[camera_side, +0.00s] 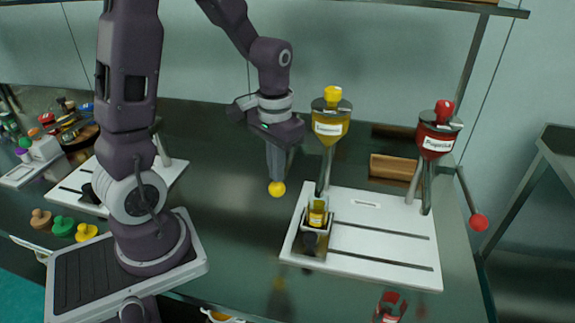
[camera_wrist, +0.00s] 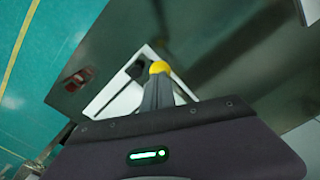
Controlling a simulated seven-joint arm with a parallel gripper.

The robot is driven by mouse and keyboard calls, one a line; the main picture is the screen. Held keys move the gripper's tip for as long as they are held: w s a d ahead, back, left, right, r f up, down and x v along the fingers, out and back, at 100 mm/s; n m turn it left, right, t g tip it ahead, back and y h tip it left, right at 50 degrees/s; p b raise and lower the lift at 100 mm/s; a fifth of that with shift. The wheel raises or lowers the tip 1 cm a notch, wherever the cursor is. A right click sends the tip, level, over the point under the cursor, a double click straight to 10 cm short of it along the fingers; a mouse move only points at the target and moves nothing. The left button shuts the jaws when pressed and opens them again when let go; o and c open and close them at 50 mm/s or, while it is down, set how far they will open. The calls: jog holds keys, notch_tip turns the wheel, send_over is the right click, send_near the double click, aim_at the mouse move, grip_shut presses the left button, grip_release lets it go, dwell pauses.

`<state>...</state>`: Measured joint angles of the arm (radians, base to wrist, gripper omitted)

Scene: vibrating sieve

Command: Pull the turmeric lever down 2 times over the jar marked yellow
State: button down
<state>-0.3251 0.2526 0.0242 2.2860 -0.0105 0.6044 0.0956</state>
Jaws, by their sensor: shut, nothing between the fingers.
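The turmeric dispenser (camera_side: 330,125) is a yellow funnel with a yellow knob on top and a white label. Its lever's yellow ball (camera_side: 277,189) hangs to the left of it; the lever rod is hidden. My gripper (camera_side: 276,176) points down, shut and empty, with its fingertips right above the ball. I cannot tell whether they touch it. In the wrist view the yellow ball (camera_wrist: 158,67) shows just past my shut fingertips (camera_wrist: 157,80). The jar with a yellow label (camera_side: 316,218) stands upright in a small holder below the turmeric spout.
The white base plate (camera_side: 385,262) has slots. A red dispenser (camera_side: 436,135) with a red lever ball (camera_side: 479,222) stands to the right. A red-labelled jar (camera_side: 389,308) is at the front. A wooden box (camera_side: 392,169) lies behind.

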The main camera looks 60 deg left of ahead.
aim_at(277, 188)
jog(key=shift+f, duration=2.8)
notch_tip(277, 188, up, 9)
jog(key=shift+r, duration=0.25)
